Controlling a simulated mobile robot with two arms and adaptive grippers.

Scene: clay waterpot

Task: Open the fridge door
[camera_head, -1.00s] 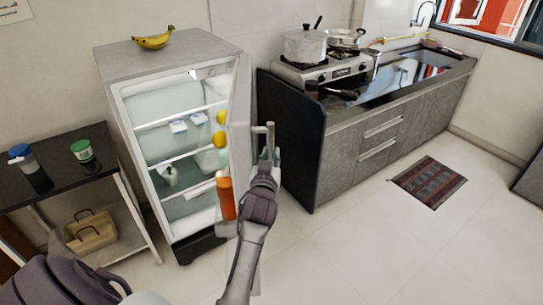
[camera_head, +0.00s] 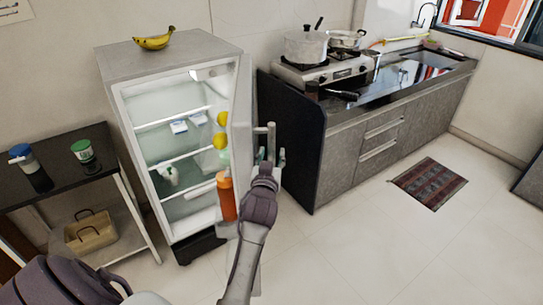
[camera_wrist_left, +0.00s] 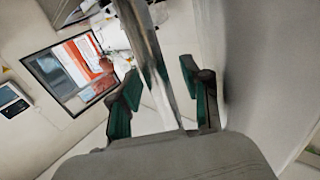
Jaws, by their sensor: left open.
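The small grey fridge (camera_head: 172,55) stands with its door (camera_head: 240,115) swung wide open, showing the lit shelves inside. The door's upright metal handle (camera_head: 271,136) is on its outer face, to the right. My left gripper (camera_head: 270,157) is at the handle's lower part with its fingers spread. In the left wrist view the handle (camera_wrist_left: 150,65) runs between the two open green-padded fingers (camera_wrist_left: 162,103), and the door's pale face (camera_wrist_left: 258,70) lies to the right. My right gripper is not in view.
A banana (camera_head: 153,42) lies on the fridge top. Bottles and round yellow items sit in the door's inner racks. A dark table (camera_head: 60,195) stands left of the fridge. The kitchen counter (camera_head: 350,165) is close right of the door. The floor in front is clear.

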